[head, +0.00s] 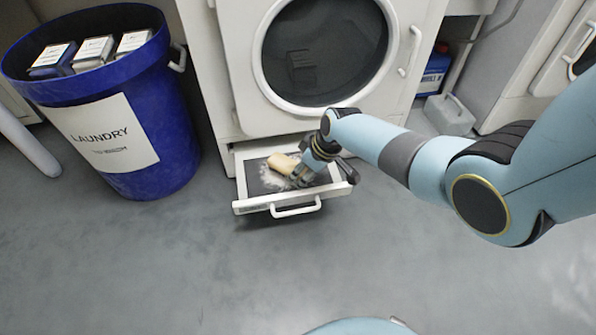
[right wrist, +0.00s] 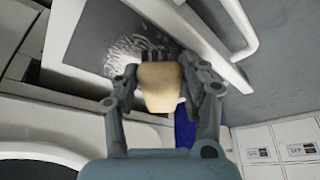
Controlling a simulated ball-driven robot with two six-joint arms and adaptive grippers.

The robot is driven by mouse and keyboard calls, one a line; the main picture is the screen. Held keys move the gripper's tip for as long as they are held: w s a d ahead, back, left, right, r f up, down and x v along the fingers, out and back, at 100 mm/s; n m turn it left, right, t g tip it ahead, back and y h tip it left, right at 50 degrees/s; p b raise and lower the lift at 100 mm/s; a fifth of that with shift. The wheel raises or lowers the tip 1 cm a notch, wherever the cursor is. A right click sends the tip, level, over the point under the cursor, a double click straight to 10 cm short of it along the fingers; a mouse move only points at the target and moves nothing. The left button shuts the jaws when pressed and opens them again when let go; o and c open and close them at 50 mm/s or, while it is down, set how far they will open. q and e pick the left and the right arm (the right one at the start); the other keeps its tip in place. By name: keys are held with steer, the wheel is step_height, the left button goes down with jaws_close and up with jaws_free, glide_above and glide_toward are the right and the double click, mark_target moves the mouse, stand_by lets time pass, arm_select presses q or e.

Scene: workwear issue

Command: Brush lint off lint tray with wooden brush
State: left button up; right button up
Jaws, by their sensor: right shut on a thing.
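The lint tray (head: 243,187) is a white drawer with a dark mesh bottom, pulled out below the dryer's round door. Pale grey lint lies on the mesh around the brush; the lint (right wrist: 125,48) also shows in the right wrist view. The wooden brush (head: 283,163) is pale tan, and its handle (right wrist: 160,85) sits between the fingers in the right wrist view. Its bristles are mostly hidden. My right gripper (head: 302,174) is shut on the brush, low over the tray; I cannot tell if the bristles touch the mesh. My left gripper is not in view.
A blue laundry bin (head: 155,125) with several boxes in it stands left of the dryer (head: 228,80). A blue jug (head: 434,72) and a grey container (head: 449,114) stand to the right. The tray handle (head: 296,209) sticks out in front. The floor before it is clear.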

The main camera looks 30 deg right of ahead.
steer(key=shift+s+d+f, duration=0.1)
steer(key=shift+s+d, duration=0.25)
steer(key=shift+d, duration=0.5)
steer(key=shift+s+d+f, duration=0.1)
steer(key=shift+s+d, duration=0.2)
steer(key=shift+d, duration=0.5)
steer(key=shift+s+d+r, duration=0.1)
steer(key=shift+s+d, duration=0.1)
steer(key=shift+d, duration=0.45)
steer(key=shift+s+d, duration=0.2)
steer(key=shift+d, duration=0.4)
steer(key=shift+w+d+b, duration=0.3)
steer(key=shift+w+b, duration=0.05)
steer(key=shift+w, duration=0.6)
steer(key=shift+w+a+r, duration=0.1)
steer(key=shift+a+r, duration=0.05)
steer(key=shift+a, duration=0.1)
steer(key=shift+w+a, duration=0.3)
steer(key=shift+a, duration=0.65)
steer(key=shift+w+a, duration=0.25)
steer(key=shift+a, duration=0.7)
glide_toward(272, 180)
steer(key=shift+x, duration=2.45)
steer(key=shift+r, duration=0.15)
